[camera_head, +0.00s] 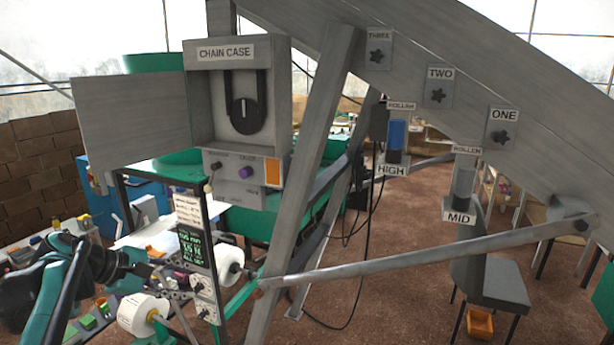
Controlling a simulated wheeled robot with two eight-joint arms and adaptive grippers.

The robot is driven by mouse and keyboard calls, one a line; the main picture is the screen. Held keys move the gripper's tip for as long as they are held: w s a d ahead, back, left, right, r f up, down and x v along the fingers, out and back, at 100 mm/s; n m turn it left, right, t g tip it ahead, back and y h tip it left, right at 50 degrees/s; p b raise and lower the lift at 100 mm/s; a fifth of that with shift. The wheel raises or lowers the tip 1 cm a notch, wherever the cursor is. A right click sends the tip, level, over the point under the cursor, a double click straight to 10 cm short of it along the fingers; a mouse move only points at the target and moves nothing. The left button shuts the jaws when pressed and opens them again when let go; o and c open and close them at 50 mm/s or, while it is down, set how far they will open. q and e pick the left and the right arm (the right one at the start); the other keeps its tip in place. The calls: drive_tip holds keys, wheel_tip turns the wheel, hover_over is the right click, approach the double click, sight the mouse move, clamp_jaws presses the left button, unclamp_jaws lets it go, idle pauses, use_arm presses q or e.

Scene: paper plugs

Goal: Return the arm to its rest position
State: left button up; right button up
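My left arm comes in at the lower left, with dark joints and teal links. My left gripper (172,282) is beside the small panel with white paper rolls. Its fingers are small and overlap the metal parts there, so I cannot tell whether they are open or shut, or whether they touch anything. A white roll (142,314) is just below it, and another white roll (229,264) is to its right, by the panel. My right gripper is not in view.
A grey machine frame (305,180) stands ahead, with a sloping beam labelled ONE, TWO and THREE. The chain case (280,95) has its door (130,115) open to the left. A slanted bar (420,252) crosses the middle. Brown floor (385,310) is clear at the front.

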use_arm(q)
drive_tip(key=s+d+f+m+y+b, duration=0.2)
drive_tip(key=s+f+m+b, duration=0.3)
drive_tip(key=f, duration=0.8)
drive_tip(key=s+d+f+m+y+b, duration=0.2)
drive_tip(key=s+d+f+m+b, duration=0.2)
drive_tip(key=s+f, duration=0.5)
drive_tip(key=s+d+f+m+y+b, duration=0.3)
drive_tip(key=s+f+m+b, duration=0.4)
drive_tip(key=f, duration=1)
drive_tip(key=shift+d+f+m+b, duration=0.15)
drive_tip(key=shift+d+m+b, duration=0.35)
drive_tip(key=shift+b, duration=0.6)
